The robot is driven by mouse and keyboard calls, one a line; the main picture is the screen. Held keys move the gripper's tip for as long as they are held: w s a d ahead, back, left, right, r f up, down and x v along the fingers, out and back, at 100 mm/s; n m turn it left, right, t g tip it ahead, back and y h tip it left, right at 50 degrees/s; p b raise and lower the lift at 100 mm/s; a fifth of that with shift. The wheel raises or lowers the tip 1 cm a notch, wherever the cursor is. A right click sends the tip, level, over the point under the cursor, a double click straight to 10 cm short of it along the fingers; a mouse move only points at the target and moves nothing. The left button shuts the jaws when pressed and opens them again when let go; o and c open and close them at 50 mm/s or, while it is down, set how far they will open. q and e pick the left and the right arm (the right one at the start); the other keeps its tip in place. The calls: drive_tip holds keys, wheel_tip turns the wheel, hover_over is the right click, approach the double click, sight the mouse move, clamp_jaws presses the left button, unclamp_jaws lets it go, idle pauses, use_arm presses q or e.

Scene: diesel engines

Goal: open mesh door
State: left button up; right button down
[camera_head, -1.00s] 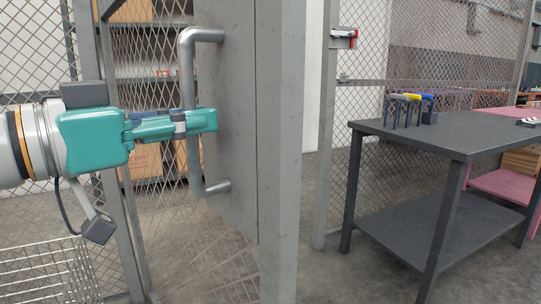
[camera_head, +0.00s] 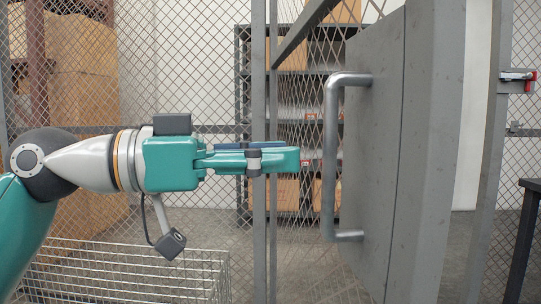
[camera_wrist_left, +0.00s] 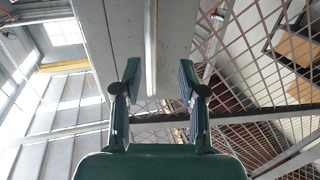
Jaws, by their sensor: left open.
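The mesh door has a grey panel (camera_head: 375,160) with its edge towards me, standing ajar. A gap separates this edge from the frame post (camera_head: 487,160). A grey bar handle (camera_head: 330,150) is on the panel's left face, upright. My left gripper (camera_head: 297,160) is level with the handle's middle, to its left, open and empty, with a small gap between fingertips and bar. In the left wrist view the gripper (camera_wrist_left: 158,80) shows two spread fingers, with the handle (camera_wrist_left: 151,45) as a bar beyond and between them. My right gripper is out of view.
A wire basket (camera_head: 130,275) stands low at left. Shelves with boxes (camera_head: 290,110) stand behind the mesh. A red-and-grey latch piece (camera_head: 520,77) is on the post at right. A dark table (camera_head: 530,220) is at the right edge.

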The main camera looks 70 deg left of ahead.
use_arm(q)
drive_tip(key=s+a, duration=0.2)
drive_tip(key=s, duration=0.9)
drive_tip(key=shift+s+a, duration=0.15)
drive_tip(key=shift+s, duration=0.2)
